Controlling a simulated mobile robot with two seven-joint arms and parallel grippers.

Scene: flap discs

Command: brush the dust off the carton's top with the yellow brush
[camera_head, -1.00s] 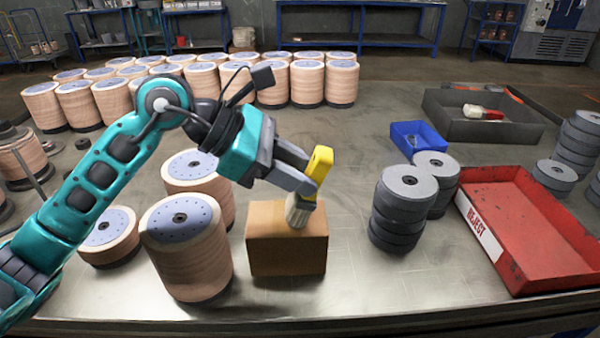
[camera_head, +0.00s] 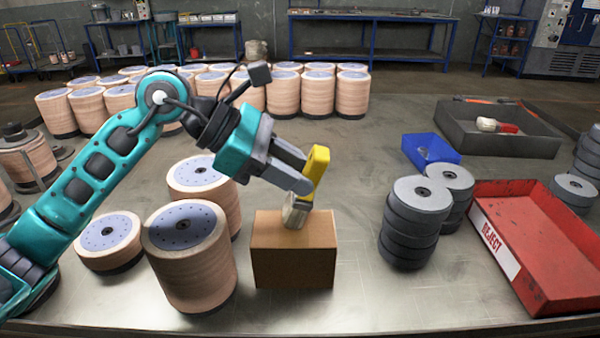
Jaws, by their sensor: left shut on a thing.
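The brown carton (camera_head: 293,264) stands on the metal table in the head view, near the front edge. My left gripper (camera_head: 305,178) comes in from the left and is shut on the yellow brush (camera_head: 317,163). The brush is tilted, handle up, with its pale bristles (camera_head: 296,212) down at the carton's top, toward the middle. The bristles look in contact with the top, though a small gap cannot be ruled out. No dust can be made out on the top. My right gripper is not in view.
Tall stacks of tan discs (camera_head: 190,262) stand close to the carton's left. Grey disc stacks (camera_head: 408,225), a blue bin (camera_head: 430,150) and a red reject tray (camera_head: 545,250) are to the right. A dark tray (camera_head: 500,140) holds a red-handled brush (camera_head: 497,126). Bare table lies between carton and grey stacks.

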